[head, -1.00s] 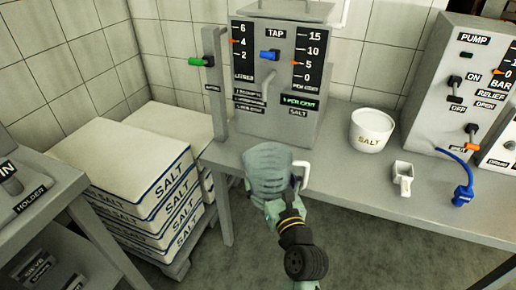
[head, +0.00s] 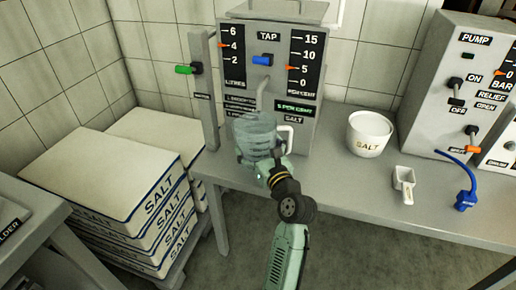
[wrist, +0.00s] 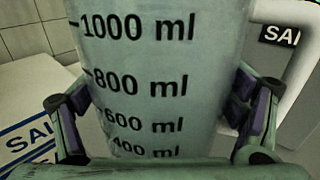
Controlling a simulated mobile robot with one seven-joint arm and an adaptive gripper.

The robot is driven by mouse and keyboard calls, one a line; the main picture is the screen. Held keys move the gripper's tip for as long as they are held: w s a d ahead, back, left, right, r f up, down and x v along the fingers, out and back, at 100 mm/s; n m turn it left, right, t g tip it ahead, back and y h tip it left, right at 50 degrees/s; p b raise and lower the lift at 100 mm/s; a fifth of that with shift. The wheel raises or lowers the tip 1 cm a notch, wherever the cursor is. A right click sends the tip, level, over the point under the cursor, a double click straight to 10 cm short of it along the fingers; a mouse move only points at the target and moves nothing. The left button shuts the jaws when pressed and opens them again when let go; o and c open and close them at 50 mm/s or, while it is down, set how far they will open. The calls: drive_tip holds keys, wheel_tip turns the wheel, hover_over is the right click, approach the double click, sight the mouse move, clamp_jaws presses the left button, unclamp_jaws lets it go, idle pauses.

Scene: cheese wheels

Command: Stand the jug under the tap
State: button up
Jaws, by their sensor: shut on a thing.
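The clear, greenish jug (head: 255,135) with a white handle (head: 287,138) is upright in front of the tap unit in the head view. My gripper (head: 258,162) is shut on the jug from the near side. In the wrist view the jug (wrist: 160,70) shows marks from 400 to 1000 ml, with a finger pad on each side. The tap unit (head: 265,35) has a blue lever (head: 262,60) and a spout (head: 263,88) close above the jug's mouth. I cannot tell whether the jug's base touches the bench, as my gripper hides it.
A white salt tub (head: 369,135), a scoop (head: 404,183) and a blue hose end (head: 465,198) stand farther right. A pump unit (head: 470,70) is beyond. Stacked salt sacks (head: 105,175) are at the left.

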drive_tip(key=w, duration=0.2)
drive_tip(key=shift+w+f, duration=0.2)
drive_tip(key=shift+w, duration=0.15)
drive_tip(key=shift+f, duration=1.65)
drive_tip(key=shift+f, duration=0.1)
drive_tip(key=shift+f, duration=0.15)
drive_tip(key=o, duration=1.1)
drive_tip(key=shift+c, duration=0.2)
